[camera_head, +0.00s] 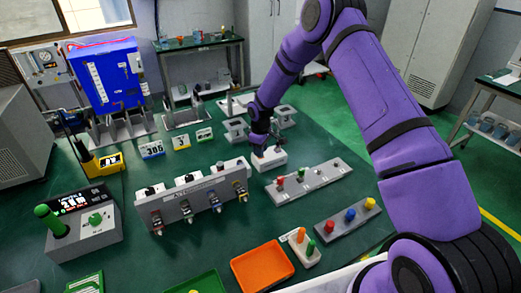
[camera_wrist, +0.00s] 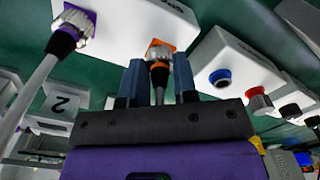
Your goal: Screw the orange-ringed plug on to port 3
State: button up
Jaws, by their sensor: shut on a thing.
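My gripper (camera_wrist: 159,80) is shut on the orange-ringed plug (camera_wrist: 160,66), with one finger on each side of it. The plug's metal collar is up against an orange square (camera_wrist: 152,43) on a white block (camera_wrist: 128,35); I cannot tell how far it is threaded on. A cable runs back from the plug between the fingers. In the head view my gripper (camera_head: 262,146) is down at a white block (camera_head: 268,160) beyond the grey rail, and the plug is mostly hidden. The port number on the block is not readable.
Left in the wrist view, a purple-ringed plug (camera_wrist: 68,38) with a thick grey cable sits on a purple square. To the right is a block with a blue connector (camera_wrist: 219,77) and a red one (camera_wrist: 258,98).

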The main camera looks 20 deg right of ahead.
jog(key=shift+n, duration=0.3)
jog(key=o, duration=0.9)
jog(key=shift+o, duration=0.2)
jog(key=shift+r, duration=0.1)
notch_tip(320, 180, up, 11)
jog(key=shift+f, duration=0.15)
